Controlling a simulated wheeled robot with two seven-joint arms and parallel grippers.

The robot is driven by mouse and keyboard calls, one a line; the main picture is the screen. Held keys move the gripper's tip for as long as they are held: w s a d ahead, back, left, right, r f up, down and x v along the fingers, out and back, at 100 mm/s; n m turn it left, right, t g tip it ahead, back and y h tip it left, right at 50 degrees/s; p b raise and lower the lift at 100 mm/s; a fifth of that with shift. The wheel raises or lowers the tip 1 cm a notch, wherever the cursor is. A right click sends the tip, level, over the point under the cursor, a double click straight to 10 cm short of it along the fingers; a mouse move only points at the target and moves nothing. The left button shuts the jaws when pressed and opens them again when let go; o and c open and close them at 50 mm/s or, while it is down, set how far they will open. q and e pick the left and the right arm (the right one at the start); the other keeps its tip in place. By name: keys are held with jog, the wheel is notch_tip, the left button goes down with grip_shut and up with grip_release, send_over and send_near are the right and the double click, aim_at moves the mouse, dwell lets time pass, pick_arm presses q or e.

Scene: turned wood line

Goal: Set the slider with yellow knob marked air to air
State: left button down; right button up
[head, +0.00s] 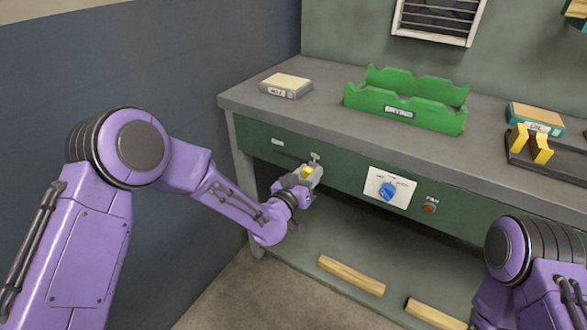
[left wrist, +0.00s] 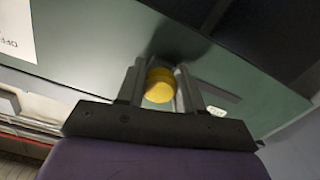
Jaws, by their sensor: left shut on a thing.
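The yellow knob (left wrist: 159,86) of the slider sits between the two fingers of my left gripper (left wrist: 160,82) in the left wrist view, and the gripper is shut on it. In the head view the left gripper (head: 307,172) is at the green front panel of the bench, and a bit of the yellow knob (head: 306,171) shows there. The slider's track is mostly hidden behind the gripper. A small white label (left wrist: 217,111) shows beside the gripper in the left wrist view. My right gripper is not in view; only part of that arm shows at the lower right.
Right of the slider, the panel has a blue rotary knob (head: 387,191) on a white plate and a round button (head: 429,207) marked FAN. On the bench top (head: 330,110) are a green rack (head: 420,110) and a small box (head: 287,85). Wooden pieces (head: 351,275) lie on the lower shelf.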

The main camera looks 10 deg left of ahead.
pick_arm(q)
jog(key=shift+s+d, duration=0.1)
jog(key=shift+d, duration=0.1)
jog(key=c, duration=1)
grip_release()
jog(key=shift+o, duration=1.2)
jog(key=shift+d, duration=0.15)
jog(key=shift+s+a, duration=0.3)
jog(key=shift+s, duration=0.05)
jog(key=v, duration=0.9)
jog(key=shift+s+b, duration=0.3)
jog(key=shift+s, duration=0.05)
